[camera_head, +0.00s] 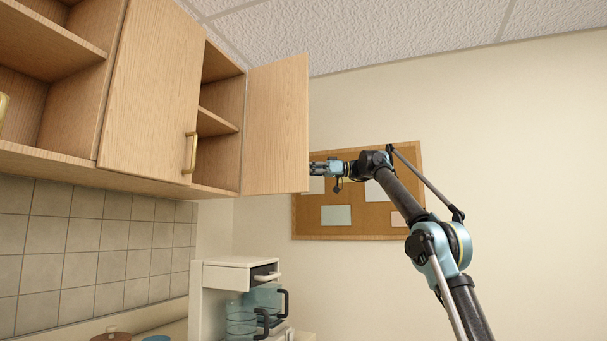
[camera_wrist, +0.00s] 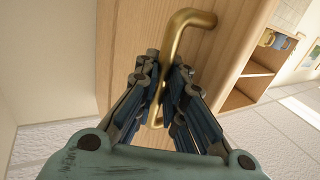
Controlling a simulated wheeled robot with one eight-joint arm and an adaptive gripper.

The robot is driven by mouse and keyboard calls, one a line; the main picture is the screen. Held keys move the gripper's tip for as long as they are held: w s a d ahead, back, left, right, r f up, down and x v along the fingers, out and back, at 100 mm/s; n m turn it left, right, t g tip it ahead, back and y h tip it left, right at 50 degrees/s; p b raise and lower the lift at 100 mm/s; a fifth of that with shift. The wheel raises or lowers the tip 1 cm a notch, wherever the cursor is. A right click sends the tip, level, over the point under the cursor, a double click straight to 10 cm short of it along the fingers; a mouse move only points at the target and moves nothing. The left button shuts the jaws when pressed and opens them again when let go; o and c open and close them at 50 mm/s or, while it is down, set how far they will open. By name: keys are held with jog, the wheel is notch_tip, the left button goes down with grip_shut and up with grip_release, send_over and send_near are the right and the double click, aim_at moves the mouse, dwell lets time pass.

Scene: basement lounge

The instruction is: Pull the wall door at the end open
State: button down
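The end wall door (camera_head: 277,125) is a light wood panel at the right end of the upper cabinets. It stands swung wide open, out from the cabinet front, and the shelves behind it show. Its handle is hidden in the head view. My gripper (camera_head: 316,168) is at the door's far side, its tips hidden behind the door's edge. In the wrist view, the door (camera_wrist: 122,40) carries a brass bar handle (camera_wrist: 187,28). My gripper's fingers (camera_wrist: 167,72) are closed in on both sides of this handle.
The neighbouring cabinet door (camera_head: 155,85) is shut, with its own brass handle (camera_head: 190,152). A corkboard (camera_head: 375,222) hangs on the wall behind my arm. Below stand a white unit (camera_head: 226,277) and blue-tinted containers (camera_head: 243,318). The space right of my arm is clear.

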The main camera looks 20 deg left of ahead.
jog(key=c, duration=1.7)
grip_release()
jog(key=shift+d+r, duration=0.15)
jog(key=shift+d, duration=0.1)
jog(key=shift+o, duration=0.2)
jog(key=shift+a, duration=0.1)
jog(key=shift+s, duration=0.1)
jog(key=v, duration=1.2)
